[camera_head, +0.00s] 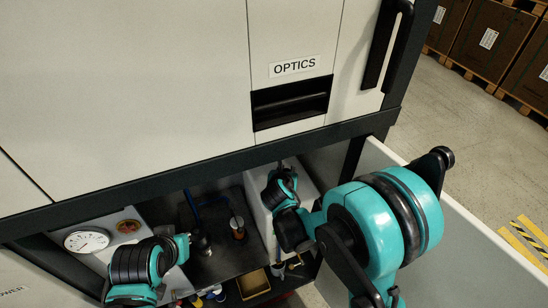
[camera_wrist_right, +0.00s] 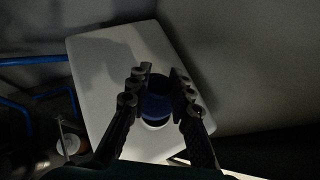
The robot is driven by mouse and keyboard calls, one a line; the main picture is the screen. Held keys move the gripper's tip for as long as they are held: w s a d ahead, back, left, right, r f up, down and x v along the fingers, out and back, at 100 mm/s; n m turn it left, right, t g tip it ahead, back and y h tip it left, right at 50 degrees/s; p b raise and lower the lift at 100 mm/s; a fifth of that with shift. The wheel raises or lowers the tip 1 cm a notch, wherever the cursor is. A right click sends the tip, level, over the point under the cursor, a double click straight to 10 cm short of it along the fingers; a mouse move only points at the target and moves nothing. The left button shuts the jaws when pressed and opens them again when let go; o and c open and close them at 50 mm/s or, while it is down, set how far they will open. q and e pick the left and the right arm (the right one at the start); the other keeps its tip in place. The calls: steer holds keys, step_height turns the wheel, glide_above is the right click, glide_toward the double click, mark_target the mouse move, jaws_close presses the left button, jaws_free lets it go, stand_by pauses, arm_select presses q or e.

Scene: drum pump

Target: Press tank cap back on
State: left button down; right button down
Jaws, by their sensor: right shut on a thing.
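The white tank (camera_head: 257,212) stands inside the open lower compartment of the machine. In the right wrist view its pale top (camera_wrist_right: 100,62) fills the middle. My right gripper (camera_wrist_right: 158,82) is shut on the blue cap (camera_wrist_right: 158,104), with one dark finger on each side of it. A pale round neck or opening (camera_wrist_right: 153,124) shows just below the cap; I cannot tell whether the two touch. In the head view the right gripper (camera_head: 284,172) is over the tank's top and the cap is hidden. My left gripper (camera_head: 198,241) is low in the compartment, its fingers unclear.
The machine's lower beam (camera_head: 190,176) runs just above the compartment. A round gauge (camera_head: 87,240) and a red knob (camera_head: 128,226) are at left. A brown-topped bottle (camera_head: 237,228), a small tray (camera_head: 253,284) and blue hoses (camera_wrist_right: 30,60) are close by. An open white door (camera_head: 470,235) is at right.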

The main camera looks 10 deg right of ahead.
steer(key=shift+s+d, duration=0.25)
steer(key=shift+s, duration=0.3)
steer(key=shift+f+b, duration=0.9)
steer(key=shift+f, duration=0.45)
steer(key=shift+f+b, duration=0.65)
steer(key=shift+b, duration=0.75)
stand_by(1.4)
steer(key=c, duration=0.8)
jaws_free()
steer(key=shift+s+a, duration=0.4)
steer(key=shift+s, duration=0.95)
steer(key=shift+s+a, duration=0.35)
steer(key=shift+s, duration=0.95)
steer(key=shift+s+a, duration=0.4)
steer(key=shift+s, duration=0.95)
